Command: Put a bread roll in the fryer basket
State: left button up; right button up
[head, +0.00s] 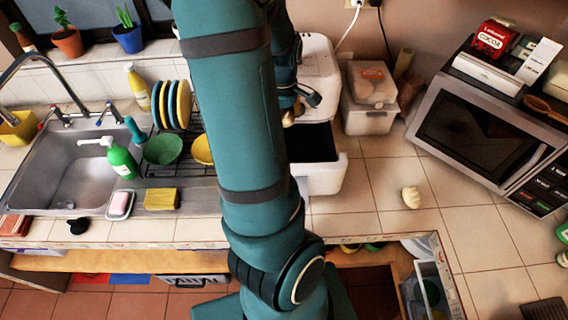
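A pale bread roll (411,196) lies on the tiled counter, right of the fryer. The white fryer (322,75) stands at the back centre. Its basket drawer (325,178) is pulled out, and its dark inside shows; my arm hides its left part. One teal arm of mine fills the middle. Its gripper, which I take to be my right one (298,108), is at the left side of the fryer, above the basket's back left. A small tan patch shows below its fingers, mostly hidden by the arm; I cannot tell if it is a held roll. My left gripper is not in view.
A lidded bread box (369,98) stands right of the fryer. A microwave (487,125) with a cocoa box (493,39) on top is at the right. A dish rack (176,140) and sink (72,165) are at the left. Counter around the roll is clear.

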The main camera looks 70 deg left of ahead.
pick_arm(q)
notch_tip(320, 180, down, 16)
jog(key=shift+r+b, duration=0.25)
jog(key=shift+b, duration=0.8)
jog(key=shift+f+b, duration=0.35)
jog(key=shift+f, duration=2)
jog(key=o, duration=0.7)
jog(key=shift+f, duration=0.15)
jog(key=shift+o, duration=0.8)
